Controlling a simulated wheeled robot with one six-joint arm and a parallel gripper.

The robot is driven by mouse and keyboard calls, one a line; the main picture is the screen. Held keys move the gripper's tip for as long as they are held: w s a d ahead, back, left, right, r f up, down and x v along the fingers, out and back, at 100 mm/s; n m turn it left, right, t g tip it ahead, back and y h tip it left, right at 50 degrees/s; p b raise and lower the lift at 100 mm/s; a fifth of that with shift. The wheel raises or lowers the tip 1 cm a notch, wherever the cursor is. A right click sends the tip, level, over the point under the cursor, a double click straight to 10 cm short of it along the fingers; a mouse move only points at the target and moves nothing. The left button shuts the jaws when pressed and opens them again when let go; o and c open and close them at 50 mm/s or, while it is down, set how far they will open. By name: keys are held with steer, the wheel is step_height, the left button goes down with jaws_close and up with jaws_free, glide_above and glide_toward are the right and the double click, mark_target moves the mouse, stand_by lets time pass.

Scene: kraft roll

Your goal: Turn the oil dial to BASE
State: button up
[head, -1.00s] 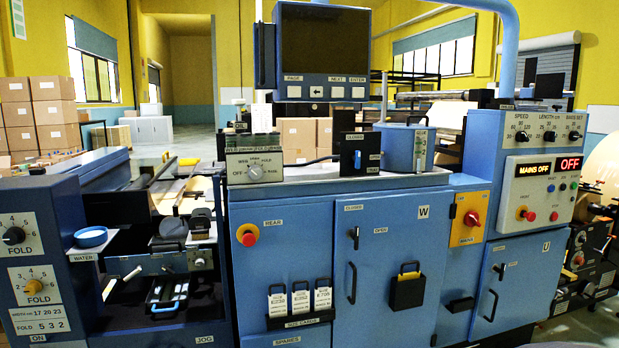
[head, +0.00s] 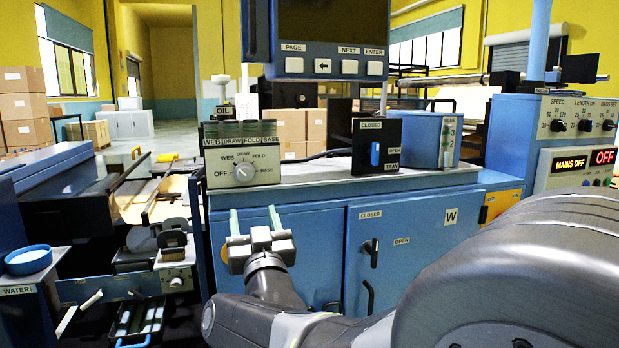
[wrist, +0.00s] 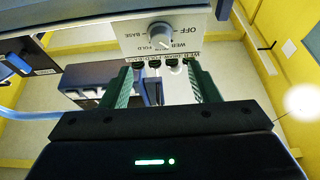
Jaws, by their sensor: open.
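The oil dial (head: 244,172) is a round grey knob on a pale box on the machine's top, under a small OIL sign (head: 224,112). Its face reads OFF, WEB, DRAW, FOLD and BASE, with BASE at the right. In the wrist view the dial (wrist: 160,36) appears upside down, near the top middle; I cannot tell surely which mark it points at. My gripper (head: 254,222) is open and empty, its green fingers pointing up, below the dial box in the head view. In the wrist view the gripper's fingers (wrist: 160,78) stand apart, clear of the knob.
A black box with a blue switch (head: 375,155) stands right of the dial box, with a blue tank (head: 433,143) beyond it. A screen panel (head: 330,38) hangs above. Blue cabinet doors (head: 410,240) are below. A water dish (head: 28,260) sits at left.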

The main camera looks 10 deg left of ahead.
mark_target(246, 177)
steer(key=p+x, duration=0.2)
steer(key=x, duration=1)
steer(key=shift+w+a, duration=0.25)
steer(key=shift+w, duration=0.05)
steer(key=c, duration=0.8)
